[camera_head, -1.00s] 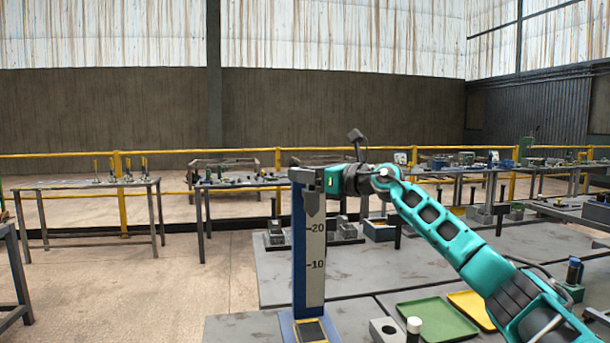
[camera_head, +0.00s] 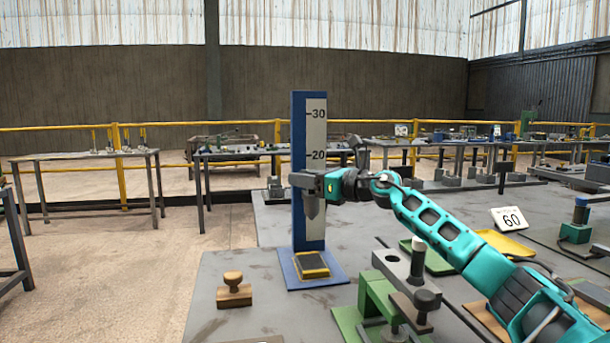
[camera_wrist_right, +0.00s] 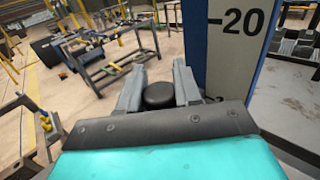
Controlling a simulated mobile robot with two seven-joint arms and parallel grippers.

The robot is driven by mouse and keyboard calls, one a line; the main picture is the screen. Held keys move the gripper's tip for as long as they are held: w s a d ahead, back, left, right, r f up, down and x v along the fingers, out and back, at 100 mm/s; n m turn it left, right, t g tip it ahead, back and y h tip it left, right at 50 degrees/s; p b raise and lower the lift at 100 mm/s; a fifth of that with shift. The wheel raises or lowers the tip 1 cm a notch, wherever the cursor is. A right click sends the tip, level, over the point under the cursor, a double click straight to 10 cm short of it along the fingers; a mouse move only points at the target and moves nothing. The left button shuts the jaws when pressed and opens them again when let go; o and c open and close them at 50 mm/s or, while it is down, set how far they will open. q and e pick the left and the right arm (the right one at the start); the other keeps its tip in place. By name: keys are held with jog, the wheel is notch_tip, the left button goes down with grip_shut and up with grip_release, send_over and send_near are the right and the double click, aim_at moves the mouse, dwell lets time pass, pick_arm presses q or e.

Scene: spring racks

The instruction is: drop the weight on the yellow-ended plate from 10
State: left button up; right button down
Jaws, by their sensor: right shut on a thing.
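My right gripper (camera_head: 306,182) is shut on a grey weight (camera_head: 312,208), whose pointed lower end hangs below the jaws. In the right wrist view the weight's round dark top (camera_wrist_right: 159,95) sits between the two fingers. The gripper is in front of a blue post with a white scale (camera_head: 316,135), just below the 20 mark. The plate with the yellow end (camera_head: 312,272) lies on the post's blue base, below the weight with clear air between. My left gripper is out of view.
A wooden knob-handled block (camera_head: 234,295) stands left of the base. A green fixture (camera_head: 380,300) with dark parts stands close on the right.

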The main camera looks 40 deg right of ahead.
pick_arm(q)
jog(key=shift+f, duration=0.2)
pick_arm(e)
jog(key=shift+f, duration=0.15)
jog(key=c, duration=0.8)
grip_release()
jog(key=shift+s+f, duration=0.1)
pick_arm(q)
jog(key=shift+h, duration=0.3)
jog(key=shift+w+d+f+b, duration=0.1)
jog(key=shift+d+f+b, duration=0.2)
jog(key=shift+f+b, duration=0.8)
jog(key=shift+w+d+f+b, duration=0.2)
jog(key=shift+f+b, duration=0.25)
jog(key=shift+b, duration=1.1)
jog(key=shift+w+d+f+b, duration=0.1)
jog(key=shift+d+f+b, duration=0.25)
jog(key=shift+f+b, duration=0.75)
pick_arm(e)
jog(key=v, duration=1.2)
jog(key=shift+s, duration=0.35)
